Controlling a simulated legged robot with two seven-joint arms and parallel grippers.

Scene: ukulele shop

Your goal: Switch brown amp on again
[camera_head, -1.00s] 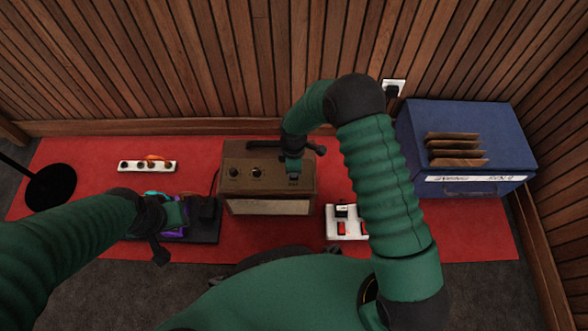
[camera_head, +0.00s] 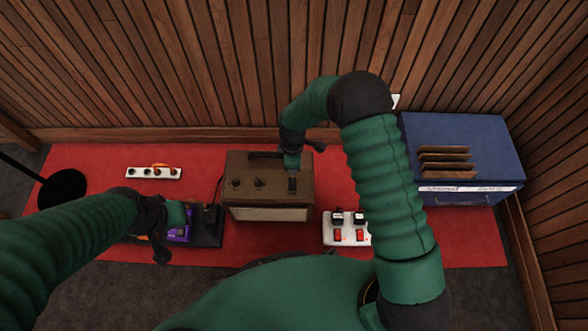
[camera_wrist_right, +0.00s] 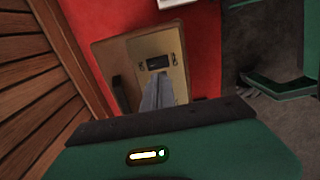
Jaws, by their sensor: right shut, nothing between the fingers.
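The brown amp (camera_head: 268,192) stands upright on the red mat, with two dark knobs at the left of its top panel and a dark switch (camera_head: 292,184) at the right. The amp's panel (camera_wrist_right: 130,58) and the dark switch (camera_wrist_right: 158,62) also show in the right wrist view. My right gripper (camera_head: 292,172) is shut and empty, pointing down just above the switch; its fingertips (camera_wrist_right: 158,92) look very close to it, and I cannot tell whether they touch. My left gripper (camera_head: 188,218) is over the black pedalboard at the left; its fingers are not clear.
A black pedalboard (camera_head: 209,236) with a purple pedal lies left of the amp. A white power strip (camera_head: 140,172) lies behind it. A white switch box (camera_head: 345,228) with red switches stands right of the amp. A blue crate (camera_head: 462,145) stands at the right. The wooden wall is behind.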

